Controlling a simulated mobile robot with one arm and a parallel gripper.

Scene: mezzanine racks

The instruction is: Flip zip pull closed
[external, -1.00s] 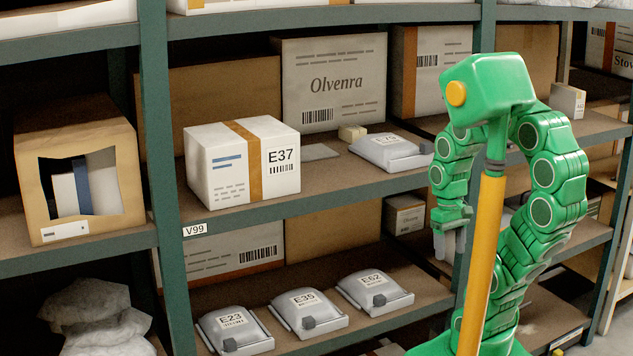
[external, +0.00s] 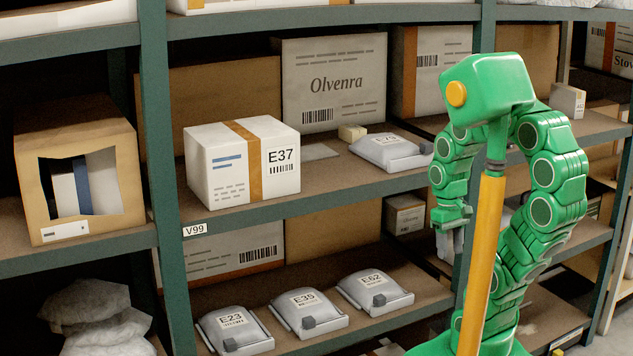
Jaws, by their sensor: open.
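Three grey pouches with dark zip pulls lie in a row on the lower shelf: E23 (external: 233,330), E35 (external: 308,313) and E62 (external: 375,291). Each dark pull, such as the one on E62 (external: 379,300), sits at the pouch's front edge; whether any is flipped closed is too small to tell. Another grey pouch, E79 (external: 391,152), lies on the middle shelf. My gripper (external: 448,252) points down, open and empty, to the right of E62 and above its level, apart from all the pouches.
A white box E37 (external: 243,161) and a small tan block (external: 352,133) stand on the middle shelf. An open-fronted carton (external: 118,150) is at left. The green rack upright (external: 160,150) and the middle shelf's front edge (external: 330,176) border the lower bay.

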